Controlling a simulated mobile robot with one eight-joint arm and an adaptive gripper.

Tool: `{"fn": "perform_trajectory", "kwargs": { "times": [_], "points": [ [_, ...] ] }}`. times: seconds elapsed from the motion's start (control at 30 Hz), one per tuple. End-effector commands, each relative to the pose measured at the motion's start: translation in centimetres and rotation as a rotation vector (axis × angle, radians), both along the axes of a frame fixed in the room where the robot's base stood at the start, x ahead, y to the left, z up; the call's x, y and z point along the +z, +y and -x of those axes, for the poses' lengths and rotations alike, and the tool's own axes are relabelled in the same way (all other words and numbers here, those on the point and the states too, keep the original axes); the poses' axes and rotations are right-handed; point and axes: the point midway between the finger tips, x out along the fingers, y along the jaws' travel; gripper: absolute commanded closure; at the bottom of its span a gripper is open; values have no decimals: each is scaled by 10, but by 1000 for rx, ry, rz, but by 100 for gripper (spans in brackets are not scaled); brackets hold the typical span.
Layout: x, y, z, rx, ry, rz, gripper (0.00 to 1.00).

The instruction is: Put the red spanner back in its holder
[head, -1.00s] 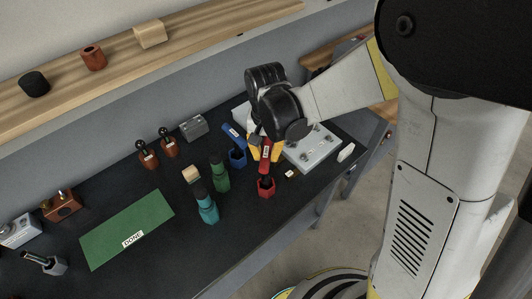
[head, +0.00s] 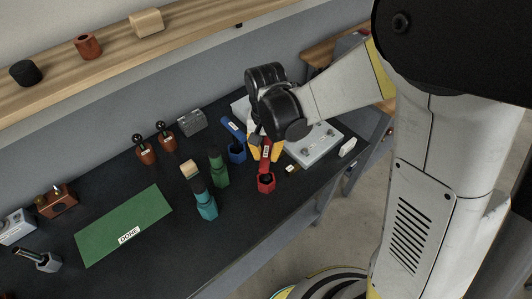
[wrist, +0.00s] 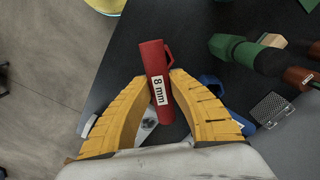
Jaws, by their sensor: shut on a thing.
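The red spanner (head: 265,153) is between the yellow fingers of my gripper (head: 264,148). In the wrist view the red spanner (wrist: 157,75) carries an "8 mm" label and stands out beyond the fingertips of my gripper (wrist: 157,84), which are shut on it. The red holder (head: 266,184) stands on the dark bench directly below the spanner in the head view. The spanner's lower end is at or just over the holder's mouth; I cannot tell if it is inside.
A blue holder (head: 237,153), a green one (head: 219,177) and a teal one (head: 206,208) stand to the left. A grey device (head: 315,145) lies behind my gripper. A green DONE mat (head: 105,225) lies further left. The bench's front edge is close to the red holder.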

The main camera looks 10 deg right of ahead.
Motion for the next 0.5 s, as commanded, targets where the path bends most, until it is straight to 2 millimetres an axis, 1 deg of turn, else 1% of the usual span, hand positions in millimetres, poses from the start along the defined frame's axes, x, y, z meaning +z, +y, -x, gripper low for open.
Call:
{"fn": "perform_trajectory", "kwargs": {
  "times": [0.5],
  "points": [
    [-14,0,0,0,0,0,100]
  ]
}}
